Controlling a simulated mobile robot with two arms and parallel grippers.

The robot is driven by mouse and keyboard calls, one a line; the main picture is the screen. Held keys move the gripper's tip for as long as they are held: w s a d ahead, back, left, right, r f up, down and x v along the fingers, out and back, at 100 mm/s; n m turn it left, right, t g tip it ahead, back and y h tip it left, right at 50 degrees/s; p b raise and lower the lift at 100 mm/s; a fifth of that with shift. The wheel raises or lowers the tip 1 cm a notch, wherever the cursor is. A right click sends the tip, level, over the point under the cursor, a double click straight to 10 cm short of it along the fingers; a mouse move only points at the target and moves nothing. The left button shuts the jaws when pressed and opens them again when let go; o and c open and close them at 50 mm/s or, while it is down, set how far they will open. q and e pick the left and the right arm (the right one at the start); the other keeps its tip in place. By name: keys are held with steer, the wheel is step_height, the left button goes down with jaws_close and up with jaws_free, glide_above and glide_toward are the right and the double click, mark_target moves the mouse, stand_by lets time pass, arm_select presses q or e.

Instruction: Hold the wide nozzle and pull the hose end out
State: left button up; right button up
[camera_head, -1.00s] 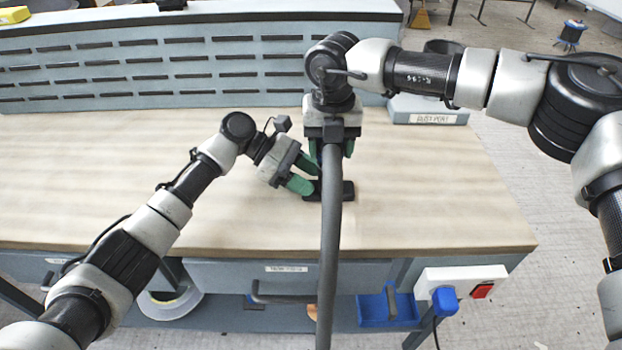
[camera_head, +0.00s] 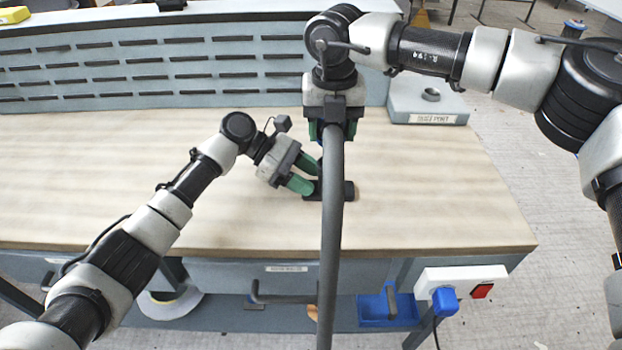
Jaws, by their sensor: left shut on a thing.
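The wide nozzle (camera_head: 350,191) is a dark piece lying low on the bench top, partly hidden by the hose. My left gripper (camera_head: 308,178) has its green fingers shut on the nozzle's left side. The grey hose (camera_head: 331,240) runs from my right gripper down past the bench's front edge, in front of the nozzle. My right gripper (camera_head: 333,132) points down above and behind the nozzle, with green fingers on both sides of the hose end. The hose covers the space between those fingers, but the hose end has risen with them. A bit of blue shows there.
The wooden bench top (camera_head: 120,180) is clear on both sides. A slotted blue-grey panel (camera_head: 150,70) stands at the back. A dust port box (camera_head: 430,103) sits at the back right. A power strip (camera_head: 460,279) with a blue plug and a blue bin (camera_head: 372,312) are at the front.

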arm_select(q)
steer(key=shift+s+a+f, duration=0.1)
steer(key=shift+f, duration=0.45)
steer(key=shift+s+a+f, duration=0.1)
steer(key=shift+f, duration=0.4)
steer(key=o, duration=0.5)
steer(key=shift+c, duration=0.2)
steer(key=o, duration=0.3)
steer(key=shift+w+d+f, duration=0.1)
steer(key=shift+w, duration=0.05)
arm_select(e)
steer(key=shift+w+d+f, duration=0.1)
steer(key=shift+w+d, duration=0.05)
arm_select(q)
steer(key=shift+o, duration=0.2)
steer(key=shift+w, duration=0.2)
arm_select(e)
steer(key=shift+w+f, duration=0.1)
steer(key=shift+w, duration=0.1)
steer(key=shift+a, duration=0.2)
arm_select(q)
steer(key=shift+r, duration=0.2)
